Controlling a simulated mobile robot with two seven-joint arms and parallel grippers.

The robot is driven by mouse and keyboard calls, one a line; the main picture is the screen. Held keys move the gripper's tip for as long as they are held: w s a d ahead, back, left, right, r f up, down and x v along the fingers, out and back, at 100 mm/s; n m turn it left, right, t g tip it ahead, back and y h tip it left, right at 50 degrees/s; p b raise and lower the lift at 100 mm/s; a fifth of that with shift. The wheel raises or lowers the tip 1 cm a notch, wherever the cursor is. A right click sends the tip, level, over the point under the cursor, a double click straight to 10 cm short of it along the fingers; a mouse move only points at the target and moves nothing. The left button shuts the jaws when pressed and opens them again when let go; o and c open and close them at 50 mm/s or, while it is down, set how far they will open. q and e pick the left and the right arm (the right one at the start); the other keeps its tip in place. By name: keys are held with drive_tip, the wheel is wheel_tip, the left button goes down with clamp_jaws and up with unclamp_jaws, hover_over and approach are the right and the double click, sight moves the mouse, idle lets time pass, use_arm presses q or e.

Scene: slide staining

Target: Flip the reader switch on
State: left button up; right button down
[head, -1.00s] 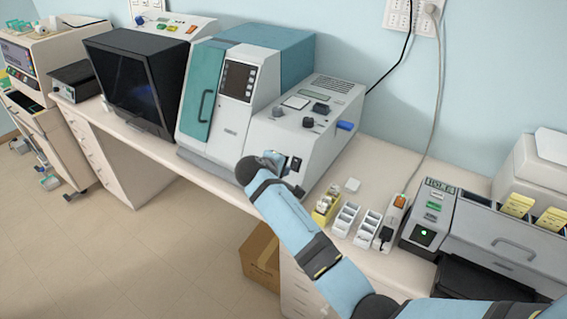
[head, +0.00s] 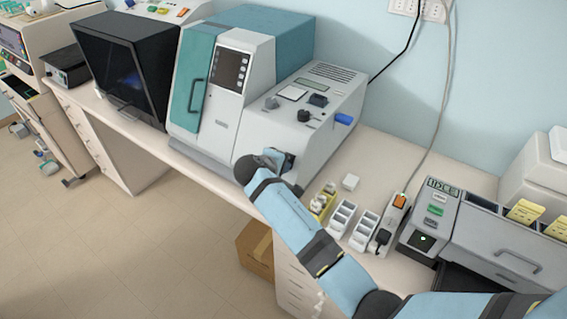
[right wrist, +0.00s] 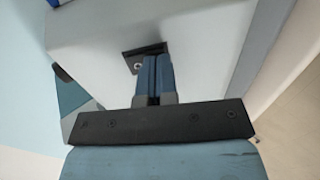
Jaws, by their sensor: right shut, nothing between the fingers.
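A grey and white bench machine with a teal door (head: 232,90) stands against the wall, with a lower grey section (head: 325,120) carrying knobs and buttons at its right. My right gripper (head: 287,160) is at the front face of that lower section. In the right wrist view, the right gripper's blue fingers (right wrist: 156,62) are shut and empty, with their tips over a small black switch plate (right wrist: 145,49) on a pale panel. A small round metallic part shows on the plate left of the fingers. The fingers hide part of the plate, so the switch position cannot be told. My left gripper is out of view.
A grey device with a small light (head: 422,240) stands farther right. A cardboard box (head: 255,248) is on the floor below.

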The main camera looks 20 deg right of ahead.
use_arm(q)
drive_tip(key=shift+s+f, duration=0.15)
use_arm(e)
drive_tip(key=shift+a, duration=0.1)
drive_tip(key=shift+w+f+b, duration=0.2)
drive_tip(key=shift+f+b, duration=0.15)
drive_tip(key=shift+b, duration=0.15)
drive_tip(key=shift+s+r, duration=0.4)
drive_tip(key=shift+w+r+p, duration=0.1)
drive_tip(key=shift+w+p, duration=0.2)
drive_tip(key=shift+p, duration=0.05)
drive_tip(key=shift+s+r, duration=0.15)
drive_tip(key=shift+r, duration=0.5)
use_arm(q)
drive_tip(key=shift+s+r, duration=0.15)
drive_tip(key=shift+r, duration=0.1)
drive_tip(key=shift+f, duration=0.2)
